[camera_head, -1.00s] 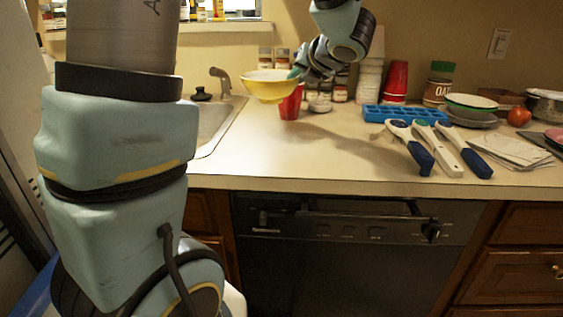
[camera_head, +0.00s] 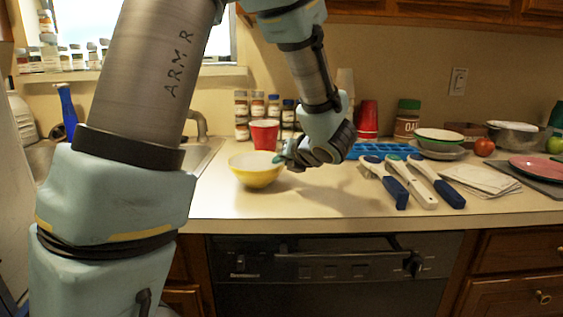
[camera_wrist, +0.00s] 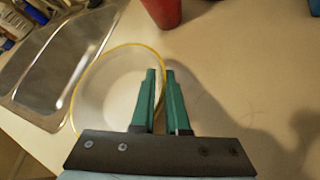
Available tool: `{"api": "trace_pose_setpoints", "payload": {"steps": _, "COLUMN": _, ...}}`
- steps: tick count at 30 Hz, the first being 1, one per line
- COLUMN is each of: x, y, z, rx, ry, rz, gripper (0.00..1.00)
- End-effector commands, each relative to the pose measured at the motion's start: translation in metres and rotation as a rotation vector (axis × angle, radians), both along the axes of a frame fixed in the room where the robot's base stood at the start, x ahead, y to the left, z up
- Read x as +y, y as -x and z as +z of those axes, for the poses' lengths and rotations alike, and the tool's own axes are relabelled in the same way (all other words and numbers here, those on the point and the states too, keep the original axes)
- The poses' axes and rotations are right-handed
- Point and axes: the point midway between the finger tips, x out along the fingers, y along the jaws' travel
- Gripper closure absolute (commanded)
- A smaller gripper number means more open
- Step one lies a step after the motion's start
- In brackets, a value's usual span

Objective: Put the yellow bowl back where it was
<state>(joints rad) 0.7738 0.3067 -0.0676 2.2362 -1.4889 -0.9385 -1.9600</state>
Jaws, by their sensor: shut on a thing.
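The yellow bowl (camera_head: 256,172) has a white inside and is upright at or just above the counter, right of the sink; I cannot tell if it touches the counter. My gripper (camera_head: 289,158) is shut on the bowl's right rim. In the wrist view, the bowl (camera_wrist: 104,92) shows its yellow rim and pale inside. The green fingers of my gripper (camera_wrist: 160,75) straddle the rim there, one inside and one outside.
A red cup (camera_head: 264,134) stands behind the bowl, with spice jars (camera_head: 241,110) further back. The sink (camera_head: 203,152) lies to the left. A blue tray (camera_head: 385,150) and several white-and-blue utensils (camera_head: 408,180) lie to the right. The counter in front is clear.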

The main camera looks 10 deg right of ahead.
Motion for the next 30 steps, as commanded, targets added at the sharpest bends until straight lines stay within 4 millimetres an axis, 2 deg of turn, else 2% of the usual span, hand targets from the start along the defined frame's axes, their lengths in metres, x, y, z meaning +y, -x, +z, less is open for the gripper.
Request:
{"api": "trace_pose_setpoints", "payload": {"steps": 11, "x": 0.0000, "y": -0.0003, "z": -0.0035, "rx": -0.002, "ry": 0.001, "rz": 0.000, "gripper": 1.00}}
{"api": "trace_pose_setpoints", "payload": {"steps": 12, "x": -0.0001, "y": -0.0001, "z": -0.0025, "rx": 0.000, "ry": 0.000, "rz": 0.000, "gripper": 0.83}}
{"api": "trace_pose_setpoints", "payload": {"steps": 19, "x": 0.0000, "y": 0.0000, "z": -0.0024, "rx": 0.000, "ry": 0.000, "rz": 0.000, "gripper": 0.57}}
{"api": "trace_pose_setpoints", "payload": {"steps": 30, "x": -0.0011, "y": 0.0022, "z": 0.0024, "rx": -0.001, "ry": 0.000, "rz": -0.001, "gripper": 0.57}}
